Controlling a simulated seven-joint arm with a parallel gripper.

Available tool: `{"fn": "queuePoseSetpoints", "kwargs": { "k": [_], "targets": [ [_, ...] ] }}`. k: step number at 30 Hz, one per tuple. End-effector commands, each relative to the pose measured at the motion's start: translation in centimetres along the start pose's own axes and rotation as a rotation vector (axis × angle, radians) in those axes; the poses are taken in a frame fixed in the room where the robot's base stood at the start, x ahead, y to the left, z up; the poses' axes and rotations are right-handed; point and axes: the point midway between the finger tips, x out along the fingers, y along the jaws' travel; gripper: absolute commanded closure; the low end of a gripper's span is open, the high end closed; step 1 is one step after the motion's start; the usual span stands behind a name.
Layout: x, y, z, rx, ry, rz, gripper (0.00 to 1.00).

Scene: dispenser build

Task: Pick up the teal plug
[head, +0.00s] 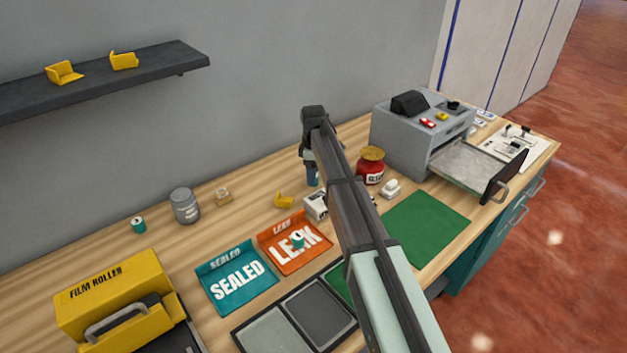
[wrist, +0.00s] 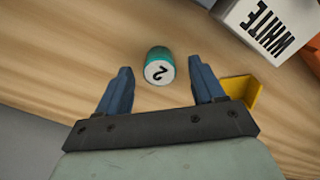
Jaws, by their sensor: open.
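A teal plug (wrist: 159,54) with a pale end face marked "2" is on the wooden worktop in the wrist view. It lies between and slightly beyond the two blue fingers of my gripper (wrist: 160,67). The fingers are apart, with nothing held between them. In the head view my gripper (head: 312,177) is over the back of the worktop; I cannot make out this plug there. Other small teal pieces show in the head view: one at the left (head: 138,225) and one on the orange LEAK tray (head: 297,242).
A yellow bracket (wrist: 243,92) is close by my right finger. A white box marked WHITE (wrist: 265,27) stands at upper right. In the head view, a red jar (head: 371,168) and grey machine (head: 410,135) stand to the right. Bare wood lies left of the plug.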

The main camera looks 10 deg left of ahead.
Motion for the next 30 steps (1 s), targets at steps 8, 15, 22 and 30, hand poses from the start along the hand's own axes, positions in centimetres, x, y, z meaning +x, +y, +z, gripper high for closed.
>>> {"fn": "queuePoseSetpoints", "kwargs": {
  "k": [8,15,22,30],
  "targets": [
    [1.15,0.02,0.03,0.001,0.001,0.001,0.32],
    [1.12,0.03,0.04,0.001,0.000,0.001,0.48],
    [1.12,0.02,0.04,0.001,0.000,0.001,0.70],
    [1.10,0.01,0.05,0.001,0.000,0.001,0.94]
  ]
}}
